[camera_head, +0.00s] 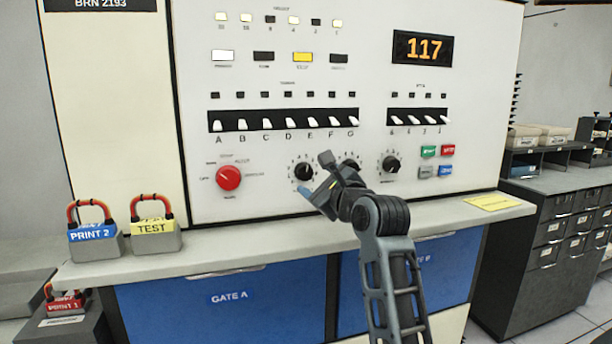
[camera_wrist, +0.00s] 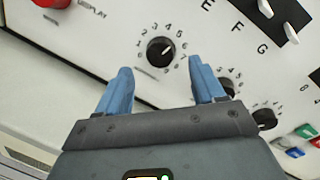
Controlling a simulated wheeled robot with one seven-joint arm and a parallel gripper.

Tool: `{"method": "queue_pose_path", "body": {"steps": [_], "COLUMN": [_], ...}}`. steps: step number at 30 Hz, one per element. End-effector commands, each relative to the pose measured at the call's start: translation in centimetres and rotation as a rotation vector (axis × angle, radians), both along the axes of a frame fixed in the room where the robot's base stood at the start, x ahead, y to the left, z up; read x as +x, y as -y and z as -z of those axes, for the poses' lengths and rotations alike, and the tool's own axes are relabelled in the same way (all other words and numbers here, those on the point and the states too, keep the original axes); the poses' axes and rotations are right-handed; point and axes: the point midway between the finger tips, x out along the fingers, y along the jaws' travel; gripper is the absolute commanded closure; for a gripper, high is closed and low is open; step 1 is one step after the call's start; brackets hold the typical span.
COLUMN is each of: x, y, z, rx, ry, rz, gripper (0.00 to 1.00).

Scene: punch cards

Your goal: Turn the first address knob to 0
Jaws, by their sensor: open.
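The first address knob (camera_head: 304,171) is a black dial with a ring of digits on the white panel. In the wrist view, this knob (camera_wrist: 160,51) sits between and just beyond my two blue fingertips. Its light pointer mark seems to point to the upper right, near 5 or 6, though the exact digit is hard to read. My gripper (camera_wrist: 160,67) is open and empty, with one finger on each side of the knob in the picture. In the head view, my gripper (camera_head: 306,190) is just below the knob, and I cannot tell whether it touches.
A second knob (camera_wrist: 228,86) and third knob (camera_wrist: 264,118) sit beside the first. A red selector knob (camera_head: 229,177) is to the left, with toggle switches (camera_head: 289,124) above. The display (camera_head: 423,48) reads 117. PRINT 2 (camera_head: 94,238) and TEST (camera_head: 153,228) padlocks stand on the ledge.

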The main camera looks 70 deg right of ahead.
Motion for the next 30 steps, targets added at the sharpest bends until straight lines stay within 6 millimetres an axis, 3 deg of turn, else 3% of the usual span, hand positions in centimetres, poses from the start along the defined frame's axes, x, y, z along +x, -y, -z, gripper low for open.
{"method": "queue_pose_path", "body": {"steps": [9,20,30], "x": [3.1,3.5,3.5], "y": [2.7,3.1,3.0], "z": [-0.1,0.0,0.0], "rx": [-0.002,-0.002,-0.002], "ry": [0.0,-0.001,-0.001], "rz": [0.0,0.0,0.0], "gripper": [0.32,0.32,0.63]}}
